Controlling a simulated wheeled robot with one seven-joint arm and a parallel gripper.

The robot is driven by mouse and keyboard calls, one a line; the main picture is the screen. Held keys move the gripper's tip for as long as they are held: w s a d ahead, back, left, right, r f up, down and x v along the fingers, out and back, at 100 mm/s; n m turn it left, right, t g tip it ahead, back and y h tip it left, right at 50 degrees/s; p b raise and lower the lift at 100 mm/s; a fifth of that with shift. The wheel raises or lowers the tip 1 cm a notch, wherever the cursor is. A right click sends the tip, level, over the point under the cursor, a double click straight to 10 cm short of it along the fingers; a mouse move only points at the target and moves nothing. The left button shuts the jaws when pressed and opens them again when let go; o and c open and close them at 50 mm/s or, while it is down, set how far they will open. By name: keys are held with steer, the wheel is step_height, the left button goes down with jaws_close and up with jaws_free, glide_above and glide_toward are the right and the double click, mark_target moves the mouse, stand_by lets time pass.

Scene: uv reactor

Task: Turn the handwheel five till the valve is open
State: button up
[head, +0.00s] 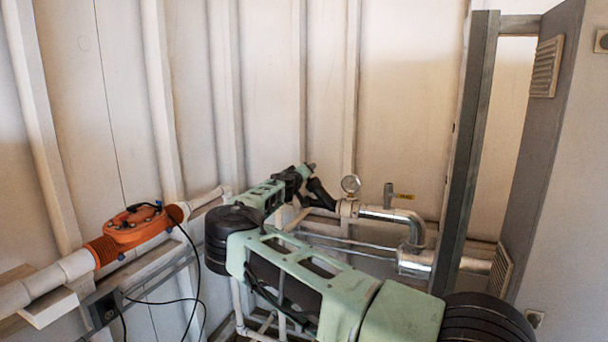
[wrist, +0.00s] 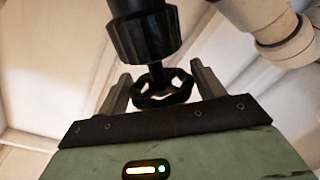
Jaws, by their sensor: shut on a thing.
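The black handwheel (wrist: 158,101) shows in the wrist view as a small lobed ring on a thin stem below a dark, ribbed valve body (wrist: 145,38). My gripper (wrist: 160,88) has one finger on each side of the wheel and is shut on it. In the head view my green arm reaches across to the pipework by the back wall. There the wheel and my fingertips are too small and too covered by the arm to make out. How far the valve is open cannot be told.
An orange unit (head: 132,225) sits on the white pipe at left, with black cables below. A grey post (head: 468,150) rises at right.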

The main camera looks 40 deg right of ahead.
steer(key=n+t+y+p, duration=0.1)
steer(key=p, duration=0.1)
steer(key=r+n+y+p, duration=0.1)
steer(key=y+p, duration=0.1)
steer(key=shift+s+d+r+t+y, duration=0.1)
steer(key=shift+r+t+y, duration=0.05)
steer(key=shift+t+y, duration=0.2)
steer(key=n+y+p, duration=0.1)
steer(key=y+p, duration=0.1)
steer(key=p, duration=0.2)
steer(key=t+y+p, duration=0.1)
steer(key=y+p, duration=0.1)
steer(key=p, duration=0.2)
steer(key=shift+n, duration=0.4)
steer(key=shift+f+n+y+p, duration=0.3)
steer(key=shift+y+p, duration=0.15)
steer(key=shift+p, duration=0.7)
steer(key=shift+f, duration=0.2)
steer(key=o, duration=0.6)
steer(key=b+v, duration=0.7)
steer(key=v, duration=1)
steer(key=shift+r, duration=0.25)
